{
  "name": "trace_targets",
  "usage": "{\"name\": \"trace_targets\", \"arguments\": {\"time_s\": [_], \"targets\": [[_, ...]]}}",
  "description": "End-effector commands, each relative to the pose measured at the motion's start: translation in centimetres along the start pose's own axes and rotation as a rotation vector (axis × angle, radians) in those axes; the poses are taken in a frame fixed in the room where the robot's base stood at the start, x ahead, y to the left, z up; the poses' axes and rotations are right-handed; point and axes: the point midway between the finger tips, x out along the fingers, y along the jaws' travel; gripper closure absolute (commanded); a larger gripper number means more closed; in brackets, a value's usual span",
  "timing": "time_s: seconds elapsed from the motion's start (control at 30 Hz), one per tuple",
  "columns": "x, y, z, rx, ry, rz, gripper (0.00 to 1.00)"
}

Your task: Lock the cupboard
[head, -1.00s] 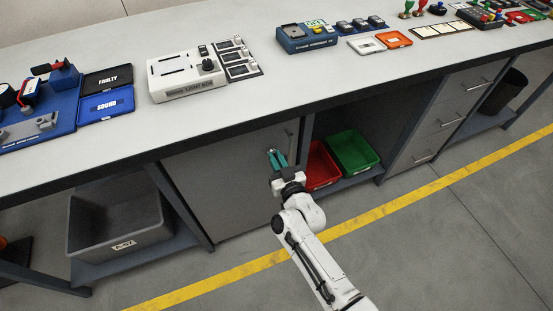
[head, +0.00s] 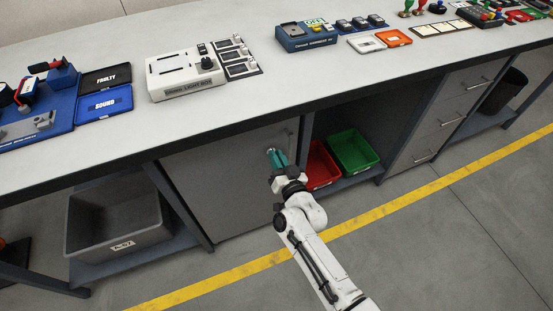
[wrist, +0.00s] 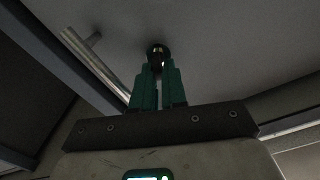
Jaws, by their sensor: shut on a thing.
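The grey cupboard (head: 215,185) under the bench has its door shut or nearly so. My gripper (head: 274,156), with teal fingers, is at the door's upper right, near the handle (head: 291,136). In the wrist view my gripper (wrist: 158,75) is closed on a small key at a dark round lock (wrist: 157,50) with a brass glint. The key is mostly hidden between the fingertips, so its turn angle cannot be told.
A red bin (head: 321,166) and a green bin (head: 353,151) sit in the open bay right of the cupboard. A grey crate (head: 115,248) is at the left. The bench top (head: 240,105) overhangs the door. Floor in front is clear, with a yellow line (head: 380,212).

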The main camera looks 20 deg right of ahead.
Motion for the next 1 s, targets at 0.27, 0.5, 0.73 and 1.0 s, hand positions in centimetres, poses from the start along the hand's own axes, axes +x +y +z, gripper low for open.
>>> {"name": "trace_targets", "arguments": {"time_s": [0.27, 0.5, 0.73, 1.0], "targets": [[0.00, 0.41, 0.12, 0.266, 0.002, 0.001, 1.00], [0.00, 0.62, 0.23, 0.493, 0.001, 0.000, 1.00], [-0.02, 0.85, 0.38, 0.712, 0.001, 0.001, 1.00], [-0.04, 1.04, 0.59, 0.954, 0.001, 0.002, 1.00]]}}
